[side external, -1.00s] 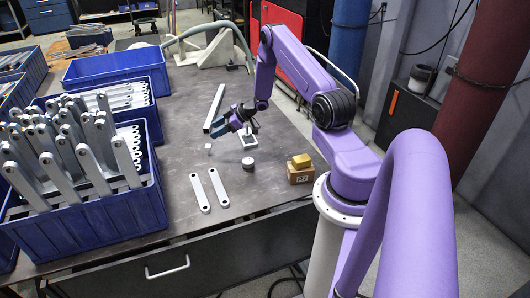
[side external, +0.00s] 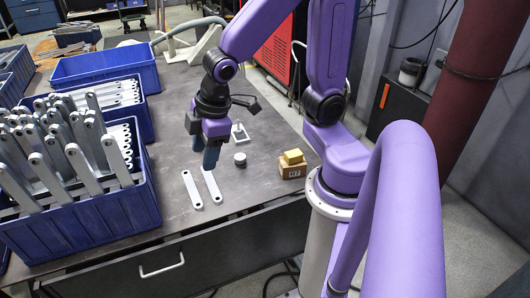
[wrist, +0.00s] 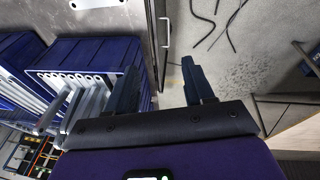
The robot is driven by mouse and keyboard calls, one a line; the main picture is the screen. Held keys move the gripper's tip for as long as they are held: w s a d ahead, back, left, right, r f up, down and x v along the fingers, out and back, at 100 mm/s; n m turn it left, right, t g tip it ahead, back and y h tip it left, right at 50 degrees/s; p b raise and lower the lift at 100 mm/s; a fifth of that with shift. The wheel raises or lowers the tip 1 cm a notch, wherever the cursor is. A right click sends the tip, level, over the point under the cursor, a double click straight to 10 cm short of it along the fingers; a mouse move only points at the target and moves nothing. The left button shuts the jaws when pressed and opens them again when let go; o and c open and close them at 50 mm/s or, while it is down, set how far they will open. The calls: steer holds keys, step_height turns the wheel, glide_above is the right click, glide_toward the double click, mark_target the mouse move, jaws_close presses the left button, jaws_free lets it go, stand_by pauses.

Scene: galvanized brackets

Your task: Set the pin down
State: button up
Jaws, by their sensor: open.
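My gripper (side external: 211,160) points down over the table, its blue fingers just behind the far ends of two flat light-grey brackets (side external: 192,189). In the wrist view my gripper (wrist: 160,75) has its fingers wide apart, with nothing between them. I cannot clearly make out a pin. A white square plate (side external: 244,138) lies right of the gripper with a small piece standing on it; whether that piece is the pin I cannot tell. A short grey cylinder (side external: 240,160) stands on the table to the right of the fingers.
Blue bins (side external: 98,215) of galvanized brackets fill the table's left side. A cardboard box (side external: 292,170) with a yellow block (side external: 293,156) on top stands near the right edge. The dark table (side external: 150,240) is bare near its front edge, above a drawer handle (side external: 162,266).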

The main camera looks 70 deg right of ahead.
steer(key=s+d+r+n+g, duration=0.1)
steer(key=s+n+g, duration=0.1)
steer(key=s, duration=1.1)
steer(key=shift+d+r+g, duration=0.25)
steer(key=shift+d+g, duration=0.05)
steer(key=shift+d, duration=0.1)
